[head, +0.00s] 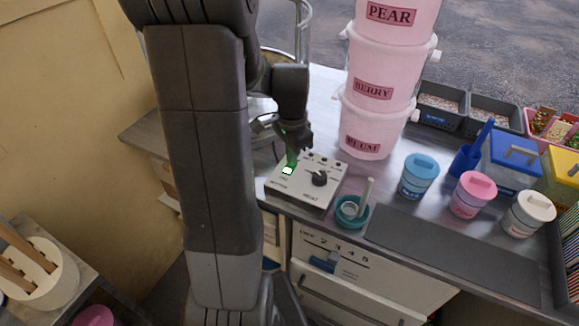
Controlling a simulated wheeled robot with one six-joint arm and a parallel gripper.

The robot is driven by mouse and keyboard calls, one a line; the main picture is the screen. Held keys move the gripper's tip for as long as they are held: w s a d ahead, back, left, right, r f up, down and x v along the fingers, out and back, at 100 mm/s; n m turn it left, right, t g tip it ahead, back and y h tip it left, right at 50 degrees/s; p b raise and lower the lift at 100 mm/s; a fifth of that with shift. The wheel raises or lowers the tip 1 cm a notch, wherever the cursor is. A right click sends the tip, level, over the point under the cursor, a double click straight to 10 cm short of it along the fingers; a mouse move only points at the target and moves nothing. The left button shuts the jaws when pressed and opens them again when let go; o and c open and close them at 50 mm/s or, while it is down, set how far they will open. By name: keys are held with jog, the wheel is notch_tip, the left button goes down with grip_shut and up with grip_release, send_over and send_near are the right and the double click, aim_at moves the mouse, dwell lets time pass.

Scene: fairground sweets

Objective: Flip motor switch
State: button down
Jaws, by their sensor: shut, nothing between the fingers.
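A pale control box (305,182) sits on the metal counter near its front edge. On its left half is a switch (288,171) that glows green; the small label below it is hard to read. A black knob (320,178) is on its right half, with small dark dots around it. My gripper (291,153) is shut and empty. It points down over the back left of the box, just behind the green switch. I cannot tell whether the fingertips touch the switch or box. My arm hides the counter to the left.
Stacked pink buckets (372,95) stand behind the box on the right. A teal bowl (352,212) with a pale-handled tool is close at its right. Lidded blue (419,178), pink (473,195) and white (528,214) jars stand farther right. A dark mat (450,262) lies along the front edge.

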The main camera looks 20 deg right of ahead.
jog(key=shift+f, duration=0.25)
jog(key=shift+r+p, duration=2.75)
jog(key=shift+r, duration=0.85)
jog(key=shift+f, duration=0.15)
notch_tip(320, 180, down, 7)
jog(key=b, duration=0.6)
jog(key=shift+r, duration=0.25)
